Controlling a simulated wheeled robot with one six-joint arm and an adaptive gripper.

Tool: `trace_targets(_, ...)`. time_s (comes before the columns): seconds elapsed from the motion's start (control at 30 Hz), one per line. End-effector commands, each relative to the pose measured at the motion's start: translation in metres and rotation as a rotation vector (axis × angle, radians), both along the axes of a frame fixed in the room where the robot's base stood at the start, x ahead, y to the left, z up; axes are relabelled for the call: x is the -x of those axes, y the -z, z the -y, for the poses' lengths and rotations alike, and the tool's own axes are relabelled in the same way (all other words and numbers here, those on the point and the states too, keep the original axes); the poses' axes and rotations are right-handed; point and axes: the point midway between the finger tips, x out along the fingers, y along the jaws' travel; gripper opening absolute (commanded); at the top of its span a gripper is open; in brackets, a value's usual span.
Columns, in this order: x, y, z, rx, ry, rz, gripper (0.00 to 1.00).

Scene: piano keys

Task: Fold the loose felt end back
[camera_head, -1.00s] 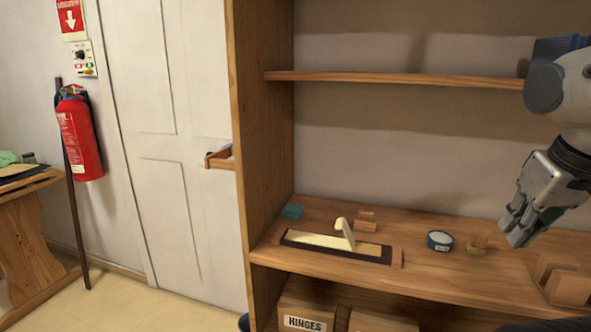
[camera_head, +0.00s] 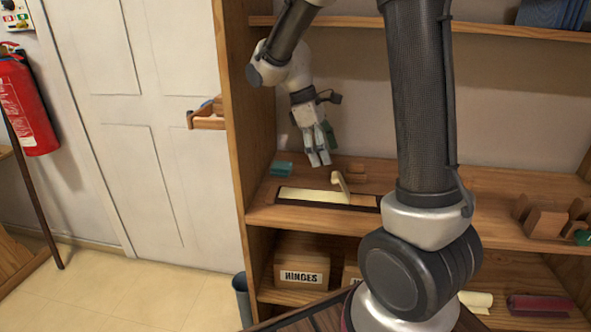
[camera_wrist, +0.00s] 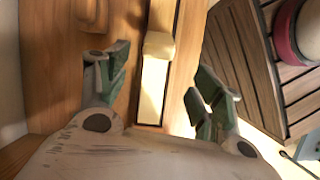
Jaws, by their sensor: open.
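The cream felt strip (camera_head: 305,195) lies along a dark-edged board on the wooden shelf. Its loose end (camera_head: 340,184) stands up from the strip and curls over at the top. In the wrist view the strip (camera_wrist: 153,92) runs lengthwise between my fingers, with the raised end (camera_wrist: 158,45) farther up the picture. My gripper (camera_head: 319,163) points down above and slightly behind the strip, just left of the raised end. Its fingers are apart with nothing between them, and it appears clear of the felt.
A teal block (camera_head: 282,168) lies behind the strip's left end, and a small wooden block (camera_head: 357,174) lies behind the raised end. The tall shelf side (camera_head: 236,130) stands to the left. My arm hides part of the shelf to the right.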

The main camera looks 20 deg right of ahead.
Motion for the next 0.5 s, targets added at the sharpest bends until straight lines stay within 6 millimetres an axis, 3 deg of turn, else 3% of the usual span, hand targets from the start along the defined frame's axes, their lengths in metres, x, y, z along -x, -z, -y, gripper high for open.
trace_targets(0.27, 0.0, -0.004, 0.006, -0.008, -0.131, -0.045, 0.66)
trace_targets(0.5, 0.008, 0.03, 0.018, -0.009, -0.132, -0.049, 0.66)
